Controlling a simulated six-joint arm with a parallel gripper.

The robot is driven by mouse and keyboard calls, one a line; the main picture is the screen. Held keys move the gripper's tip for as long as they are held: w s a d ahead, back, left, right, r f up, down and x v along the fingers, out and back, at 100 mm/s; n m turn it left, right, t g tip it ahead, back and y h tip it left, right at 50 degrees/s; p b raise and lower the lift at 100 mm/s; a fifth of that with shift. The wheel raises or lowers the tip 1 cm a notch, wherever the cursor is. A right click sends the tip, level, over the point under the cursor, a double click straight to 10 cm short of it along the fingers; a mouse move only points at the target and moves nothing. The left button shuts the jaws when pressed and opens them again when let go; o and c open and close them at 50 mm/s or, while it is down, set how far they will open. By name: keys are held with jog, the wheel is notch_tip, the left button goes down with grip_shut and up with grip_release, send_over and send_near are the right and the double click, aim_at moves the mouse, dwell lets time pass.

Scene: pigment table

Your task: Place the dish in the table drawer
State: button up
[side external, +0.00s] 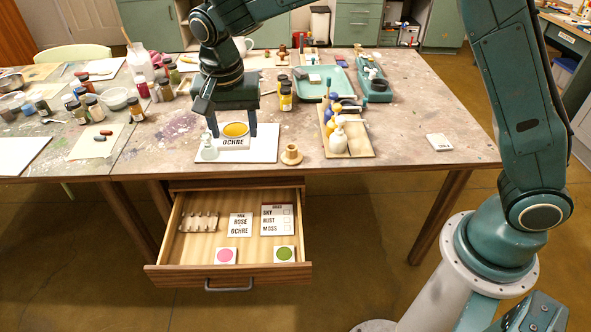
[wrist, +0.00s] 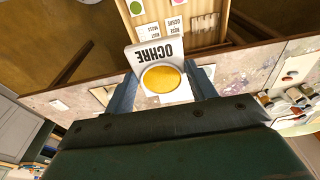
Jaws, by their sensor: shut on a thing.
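The dish (side external: 234,143) is a white block labelled OCHRE with a round well of yellow pigment. It is at or just above a white board (side external: 266,154) near the table's front edge; I cannot tell whether it touches. My gripper (side external: 235,134) points down and is shut on the dish, one finger at each side. In the wrist view the dish (wrist: 151,55) is between the fingers. The table drawer (side external: 180,279) is pulled open below the table edge. It holds label cards, a pink-dot tile, a green-dot tile and a slotted wooden piece at its left.
A wooden spool (side external: 291,154) stands to the right, beside a wooden tray (side external: 345,146) with bottles. Jars crowd the table's left. The drawer's front middle, between the dot tiles, looks bare.

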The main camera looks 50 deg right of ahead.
jog(key=shift+s+a, duration=0.45)
jog(key=shift+a, duration=0.3)
send_over(255, 260)
notch_tip(255, 260, down, 23)
notch_tip(255, 260, down, 17)
jog(key=shift+s+a, duration=0.15)
jog(key=shift+f, duration=1.9)
jog(key=shift+f, duration=0.1)
jog(key=o, duration=1)
jog(key=shift+o, duration=0.2)
